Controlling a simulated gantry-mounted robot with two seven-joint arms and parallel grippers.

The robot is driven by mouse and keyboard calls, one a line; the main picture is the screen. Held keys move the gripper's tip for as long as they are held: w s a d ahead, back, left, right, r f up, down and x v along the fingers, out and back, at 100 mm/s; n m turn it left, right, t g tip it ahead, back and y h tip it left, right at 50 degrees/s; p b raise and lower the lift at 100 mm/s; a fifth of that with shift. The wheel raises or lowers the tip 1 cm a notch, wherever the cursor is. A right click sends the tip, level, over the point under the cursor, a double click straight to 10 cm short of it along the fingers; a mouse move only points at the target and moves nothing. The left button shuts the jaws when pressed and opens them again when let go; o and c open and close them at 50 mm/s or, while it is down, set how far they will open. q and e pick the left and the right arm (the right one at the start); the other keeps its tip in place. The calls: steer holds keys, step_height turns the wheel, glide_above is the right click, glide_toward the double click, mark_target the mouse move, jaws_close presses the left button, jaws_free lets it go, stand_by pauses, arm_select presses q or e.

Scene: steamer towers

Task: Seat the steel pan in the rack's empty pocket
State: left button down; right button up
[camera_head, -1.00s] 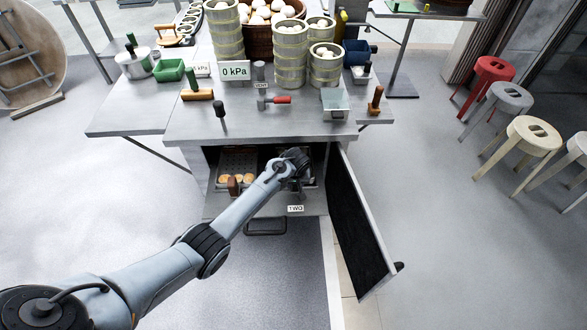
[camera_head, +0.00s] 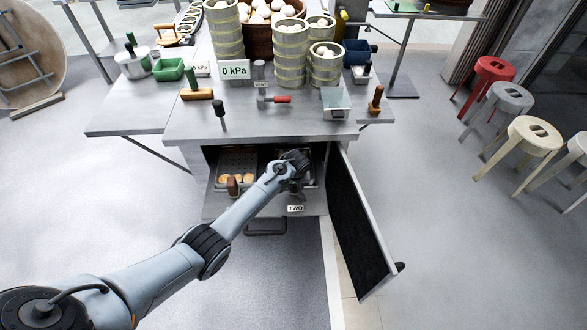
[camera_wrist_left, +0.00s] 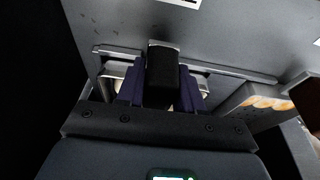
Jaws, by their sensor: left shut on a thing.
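My left gripper (camera_head: 296,170) reaches into the open cabinet under the table. It also shows in the left wrist view (camera_wrist_left: 161,88), with its dark fingers shut on the dark handle of the steel pan (camera_wrist_left: 115,69). The pan's thin steel rim shows behind the fingers, and the gripper hides much of the pan. In the head view my wrist and gripper cover most of the pan. The rack (camera_head: 224,187) inside the cabinet is partly in shadow. I cannot tell whether the pan is fully down in its pocket. My right gripper is in neither view.
The cabinet door (camera_head: 365,225) stands open at the right. Steamer towers (camera_head: 290,58) stand on the table above. The floor in front is clear.

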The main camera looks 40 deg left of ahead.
arm_select(q)
steer(key=shift+f, duration=0.4)
stand_by(0.4)
steer(key=c, duration=0.6)
jaws_free()
steer(key=shift+c, duration=0.2)
steer(key=shift+f, duration=0.1)
steer(key=p+v, duration=0.4)
steer(key=v, duration=0.7)
